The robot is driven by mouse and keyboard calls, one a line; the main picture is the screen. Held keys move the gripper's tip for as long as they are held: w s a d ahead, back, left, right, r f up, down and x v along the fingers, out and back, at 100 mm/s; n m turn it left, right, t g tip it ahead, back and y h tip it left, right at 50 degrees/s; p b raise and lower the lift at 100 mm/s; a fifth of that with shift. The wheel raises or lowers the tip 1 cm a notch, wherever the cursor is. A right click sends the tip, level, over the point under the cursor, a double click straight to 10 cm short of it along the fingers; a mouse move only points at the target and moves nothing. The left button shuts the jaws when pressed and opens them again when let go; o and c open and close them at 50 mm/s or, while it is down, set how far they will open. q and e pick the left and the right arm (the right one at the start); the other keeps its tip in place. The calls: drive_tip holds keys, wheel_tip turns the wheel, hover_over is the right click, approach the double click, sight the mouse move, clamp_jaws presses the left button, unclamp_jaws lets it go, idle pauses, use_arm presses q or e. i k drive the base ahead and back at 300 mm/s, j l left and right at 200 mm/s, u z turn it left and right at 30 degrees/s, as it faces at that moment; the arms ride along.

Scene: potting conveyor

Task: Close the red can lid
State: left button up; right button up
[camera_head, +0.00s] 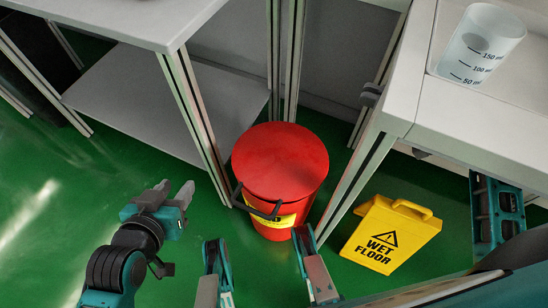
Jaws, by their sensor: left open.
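The red can (308,205) stands upright on the green floor between two white tables. Its round red lid (282,158) lies flat across the top. I see no gap between lid and rim from above. A dark handle (262,212) and a yellow label show on the can's front. My left gripper (174,189) is open and empty, to the left of the can and apart from it, with its fingers pointing up in the picture.
A table leg (202,125) stands between the left gripper's side and the can's left edge. A yellow wet floor sign (388,236) stands right of the can. A measuring beaker (483,48) is on the right table (440,108). Green floor lies clear at the left.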

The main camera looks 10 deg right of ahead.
sight(280, 162)
drive_tip(key=k+l, duration=0.1)
drive_tip(key=l, duration=0.15)
drive_tip(key=k+l, duration=0.15)
drive_tip(key=k+j+z, duration=0.1)
drive_tip(key=j, duration=0.2)
drive_tip(key=k+j, duration=0.1)
drive_tip(key=j, duration=0.55)
drive_tip(key=i+j, duration=0.1)
drive_tip(key=j, duration=0.3)
drive_tip(key=i+j+z, duration=0.1)
drive_tip(key=j, duration=0.25)
